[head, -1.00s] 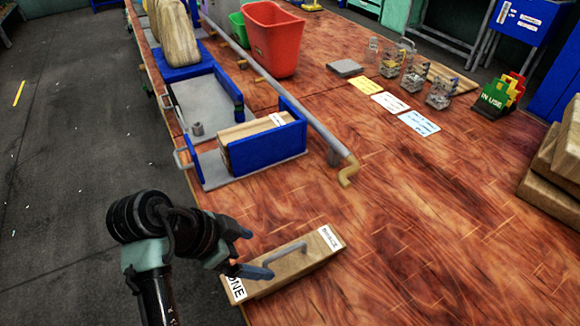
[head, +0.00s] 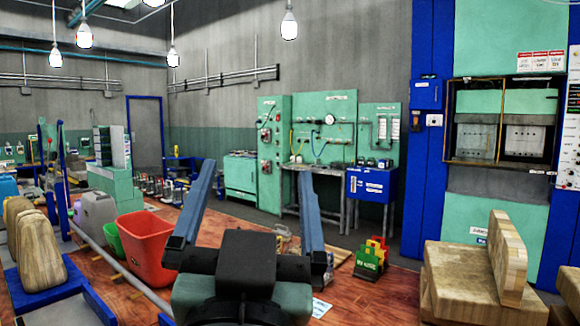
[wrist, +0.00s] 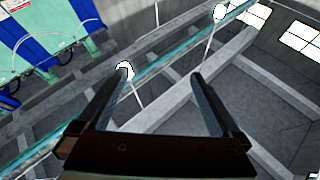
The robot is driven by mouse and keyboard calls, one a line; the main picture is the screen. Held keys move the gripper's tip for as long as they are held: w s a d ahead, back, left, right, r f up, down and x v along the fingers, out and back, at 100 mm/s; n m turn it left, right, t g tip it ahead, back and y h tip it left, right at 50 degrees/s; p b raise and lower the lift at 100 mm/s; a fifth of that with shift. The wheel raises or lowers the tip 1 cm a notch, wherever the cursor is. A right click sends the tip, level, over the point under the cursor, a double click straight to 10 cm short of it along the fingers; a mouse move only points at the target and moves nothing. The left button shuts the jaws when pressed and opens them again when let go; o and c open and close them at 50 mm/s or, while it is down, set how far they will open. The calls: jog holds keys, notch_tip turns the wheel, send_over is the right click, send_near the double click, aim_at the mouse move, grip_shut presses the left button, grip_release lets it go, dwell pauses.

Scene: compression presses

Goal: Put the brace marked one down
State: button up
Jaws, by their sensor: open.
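The brace marked ONE is not visible in either current view. My gripper (head: 254,168) is raised in front of the head camera with its two blue fingers spread wide. Nothing is between them. In the wrist view my gripper (wrist: 161,73) is also open and empty, facing the ceiling beams and lamps.
Wooden blocks (head: 470,285) are stacked at right, others (head: 38,250) stand at left. A press (head: 505,130) stands behind.

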jog(key=s+d+r+n+t, duration=0.1)
jog(key=s+d+r+t, duration=0.2)
jog(key=s+r, duration=0.4)
jog(key=shift+s+r+n+t, duration=0.15)
jog(key=shift+s+n+t, duration=0.15)
jog(key=shift+t, duration=0.1)
